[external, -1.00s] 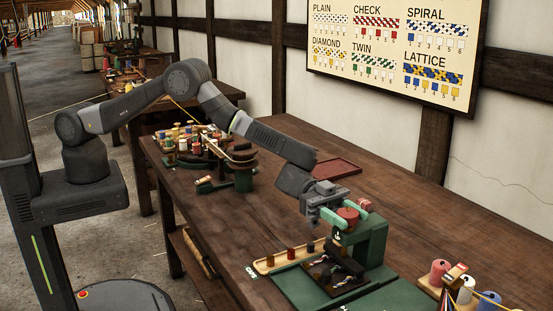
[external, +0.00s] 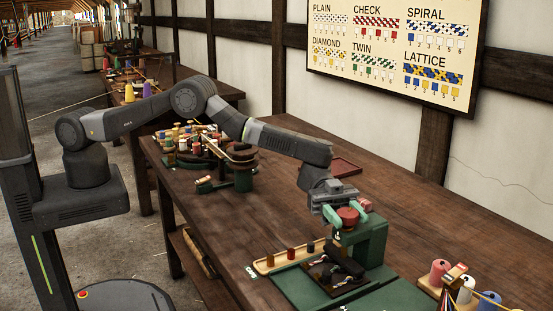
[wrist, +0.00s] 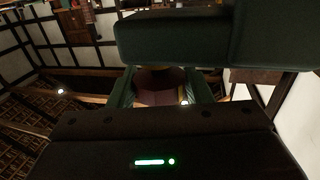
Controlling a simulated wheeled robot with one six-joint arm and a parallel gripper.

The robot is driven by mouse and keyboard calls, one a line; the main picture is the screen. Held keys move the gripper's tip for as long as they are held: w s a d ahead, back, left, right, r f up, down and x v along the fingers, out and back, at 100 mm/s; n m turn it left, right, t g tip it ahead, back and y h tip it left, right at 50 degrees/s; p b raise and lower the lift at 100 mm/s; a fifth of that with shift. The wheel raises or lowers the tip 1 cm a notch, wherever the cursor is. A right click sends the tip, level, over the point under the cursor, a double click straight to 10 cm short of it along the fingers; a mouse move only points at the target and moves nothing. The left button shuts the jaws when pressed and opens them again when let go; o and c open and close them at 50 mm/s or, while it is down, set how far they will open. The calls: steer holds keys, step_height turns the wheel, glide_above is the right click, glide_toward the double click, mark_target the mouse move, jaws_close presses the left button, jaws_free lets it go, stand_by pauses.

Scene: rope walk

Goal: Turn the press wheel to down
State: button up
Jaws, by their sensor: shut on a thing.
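The green press (external: 366,245) stands on the bench at the right, with its red wheel (external: 348,216) at the top of its front. My gripper (external: 347,212) is shut on the wheel, with one pale green finger on each side of it. In the wrist view the wheel (wrist: 160,88) shows dark red between the two green fingers, and the dark green press body (wrist: 175,38) fills the upper part. A dark piece under the wheel sits over a patterned plate (external: 335,278) at the press's foot. The wheel's marking, if any, is too small to read.
A wooden tray with small spools (external: 290,256) lies left of the press. Coloured cones of thread (external: 465,288) stand on a board at right. A red tray (external: 345,166) lies behind, and a spool rack (external: 205,145) at far left. The bench's right rear is clear.

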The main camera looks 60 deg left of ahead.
steer(key=o, duration=1)
steer(key=b+v, duration=0.3)
steer(key=v, duration=1)
steer(key=shift+w+a+r, duration=0.1)
steer(key=shift+w+a, duration=0.05)
steer(key=shift+a, duration=0.2)
steer(key=shift+d, duration=0.1)
steer(key=p+x, duration=0.3)
steer(key=x, duration=1)
steer(key=shift+d, duration=0.3)
